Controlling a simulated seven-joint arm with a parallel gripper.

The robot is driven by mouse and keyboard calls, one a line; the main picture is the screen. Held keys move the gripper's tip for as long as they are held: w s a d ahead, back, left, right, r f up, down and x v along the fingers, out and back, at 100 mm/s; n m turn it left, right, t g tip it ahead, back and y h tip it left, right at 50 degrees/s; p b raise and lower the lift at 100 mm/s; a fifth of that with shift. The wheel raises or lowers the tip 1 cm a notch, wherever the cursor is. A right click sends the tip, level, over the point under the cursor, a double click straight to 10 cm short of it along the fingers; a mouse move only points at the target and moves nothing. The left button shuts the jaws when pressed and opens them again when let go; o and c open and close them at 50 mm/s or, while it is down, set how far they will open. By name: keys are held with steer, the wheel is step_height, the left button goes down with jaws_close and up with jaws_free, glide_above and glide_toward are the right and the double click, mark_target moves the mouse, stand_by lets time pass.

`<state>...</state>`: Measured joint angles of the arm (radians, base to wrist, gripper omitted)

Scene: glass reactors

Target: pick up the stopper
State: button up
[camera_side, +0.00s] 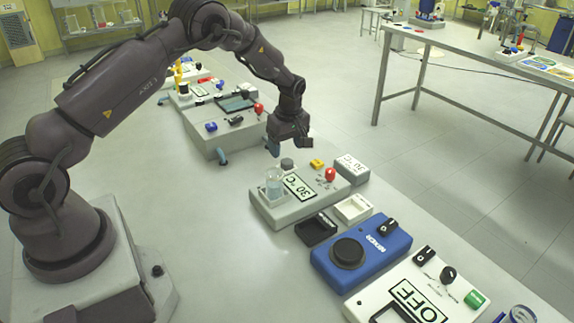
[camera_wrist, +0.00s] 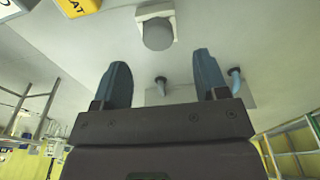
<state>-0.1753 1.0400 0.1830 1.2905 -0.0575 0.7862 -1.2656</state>
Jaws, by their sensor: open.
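A grey rounded piece, which looks like the stopper (camera_side: 287,163), sits at the back of the grey 30 °C unit (camera_side: 262,213). In the wrist view the stopper (camera_wrist: 158,34) shows on a pale square mount, ahead of the fingertips and roughly centred between them. My gripper (camera_side: 288,147) hangs just above it in the side view, pointing down. In the wrist view my gripper (camera_wrist: 161,62) has its two blue-grey fingers spread wide with nothing between them. The stopper appears apart from both fingers.
A glass beaker (camera_side: 273,186) with liquid stands on the same unit, close to the stopper. A yellow knob (camera_side: 317,163) and a red knob (camera_side: 330,175) are to the right. A grey unit with blue spouts (camera_side: 215,137) stands behind. The blue mixer (camera_side: 360,250) is in front.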

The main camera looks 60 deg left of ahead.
mark_target(287, 161)
step_height(287, 161, down, 5)
steer(key=shift+r, duration=0.2)
steer(key=c, duration=1.1)
steer(key=shift+o, duration=0.2)
